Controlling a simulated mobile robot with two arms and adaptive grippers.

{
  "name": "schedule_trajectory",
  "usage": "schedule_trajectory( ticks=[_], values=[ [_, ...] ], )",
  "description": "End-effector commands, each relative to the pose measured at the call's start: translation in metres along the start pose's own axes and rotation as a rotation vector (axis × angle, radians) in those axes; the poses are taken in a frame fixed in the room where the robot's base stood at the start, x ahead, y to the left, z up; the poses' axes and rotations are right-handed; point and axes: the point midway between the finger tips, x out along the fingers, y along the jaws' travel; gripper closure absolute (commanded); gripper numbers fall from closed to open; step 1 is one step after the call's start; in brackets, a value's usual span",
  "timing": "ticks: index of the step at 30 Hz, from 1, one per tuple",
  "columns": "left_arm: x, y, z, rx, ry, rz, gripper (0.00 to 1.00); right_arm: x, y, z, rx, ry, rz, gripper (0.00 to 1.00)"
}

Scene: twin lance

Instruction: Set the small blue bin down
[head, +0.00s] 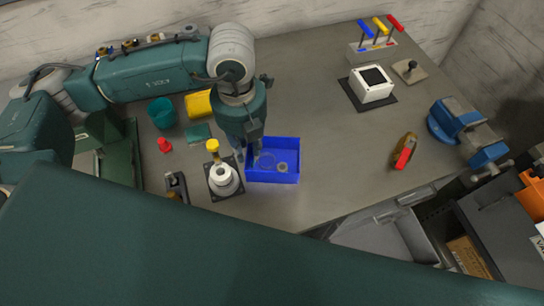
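The small blue bin (287,176) is upright at the middle of the grey workbench, near its front edge. A few small round items show on its floor. My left gripper (241,153) points down at the bin's left wall, at its back left corner. Its fingers are small and partly hidden by the wrist, so I cannot tell whether they are closed on the wall. I also cannot tell whether the bin's underside touches the bench. My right gripper is not in view.
A white round part on a dark plate (223,180) stands close left of the bin. A teal cup (162,113) and yellow cylinder (199,104) stand behind left. A red-handled tool (404,152) and blue vise (467,130) are right. Bench between bin and tool is clear.

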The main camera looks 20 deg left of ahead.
Motion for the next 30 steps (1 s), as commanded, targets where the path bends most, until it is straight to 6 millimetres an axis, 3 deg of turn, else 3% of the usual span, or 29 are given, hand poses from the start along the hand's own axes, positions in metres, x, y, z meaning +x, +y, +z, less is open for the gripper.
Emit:
schedule_trajectory(
  ticks=[6,13,17,30],
  values=[
    [0.023,0.000,-0.001,0.000,0.003,0.000,0.76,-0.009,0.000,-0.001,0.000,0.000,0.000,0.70],
    [0.025,0.000,0.000,0.000,0.001,-0.001,0.76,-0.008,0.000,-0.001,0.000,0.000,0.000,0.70],
    [0.025,0.000,0.000,0.000,0.001,-0.001,1.00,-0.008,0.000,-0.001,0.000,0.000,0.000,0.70],
    [0.022,-0.001,0.000,0.001,0.000,-0.002,1.00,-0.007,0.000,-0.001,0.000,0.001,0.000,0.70]
  ],
)
